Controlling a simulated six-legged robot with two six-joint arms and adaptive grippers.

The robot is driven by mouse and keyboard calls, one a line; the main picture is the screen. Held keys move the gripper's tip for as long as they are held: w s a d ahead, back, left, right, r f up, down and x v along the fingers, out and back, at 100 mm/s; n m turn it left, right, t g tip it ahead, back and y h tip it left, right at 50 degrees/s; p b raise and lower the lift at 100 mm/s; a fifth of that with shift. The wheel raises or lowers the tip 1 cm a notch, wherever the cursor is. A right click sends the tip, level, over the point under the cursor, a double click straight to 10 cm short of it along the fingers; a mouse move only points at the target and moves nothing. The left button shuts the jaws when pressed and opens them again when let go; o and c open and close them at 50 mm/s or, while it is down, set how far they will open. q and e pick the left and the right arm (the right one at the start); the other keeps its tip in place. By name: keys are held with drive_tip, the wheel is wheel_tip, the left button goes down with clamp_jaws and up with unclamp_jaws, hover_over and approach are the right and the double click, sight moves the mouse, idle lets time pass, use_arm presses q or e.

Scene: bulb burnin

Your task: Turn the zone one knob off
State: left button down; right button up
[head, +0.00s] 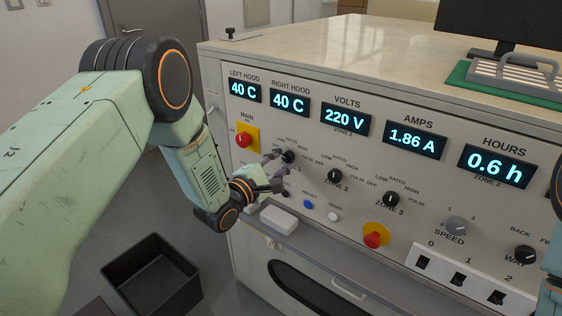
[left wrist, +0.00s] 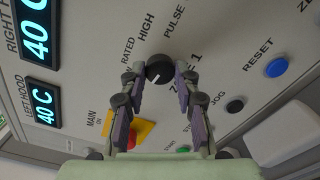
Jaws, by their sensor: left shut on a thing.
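The zone one knob (head: 288,157) is a small black round knob on the light panel, below the right hood display. In the left wrist view the knob (left wrist: 159,68) has a white mark toward its lower left. The letters RATED, HIGH and PULSE show around it. My left gripper (left wrist: 159,74) is shut on the knob, with one fingertip on each side. In the head view my left gripper (head: 279,172) reaches the panel from the left and partly covers the labels there. My right gripper is out of the picture.
The zone 2 knob (head: 335,176) and zone 3 knob (head: 391,199) sit to the right. The red main switch (head: 243,140) on its yellow plate is close at left. Blue reset (head: 308,204) and a white box (head: 279,219) lie below. A dark bin (head: 152,275) stands on the floor.

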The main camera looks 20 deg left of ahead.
use_arm(q)
drive_tip(key=shift+w+r, duration=0.15)
drive_tip(key=shift+r, duration=0.15)
drive_tip(key=c, duration=1.4)
unclamp_jaws()
drive_tip(key=o, duration=0.4)
drive_tip(key=shift+d+f, duration=0.1)
drive_tip(key=shift+f, duration=0.1)
drive_tip(key=shift+s+a+f, duration=0.1)
drive_tip(key=shift+s+a, duration=0.15)
drive_tip(key=shift+s, duration=0.2)
drive_tip(key=v, duration=1.1)
drive_tip(key=shift+s, duration=0.15)
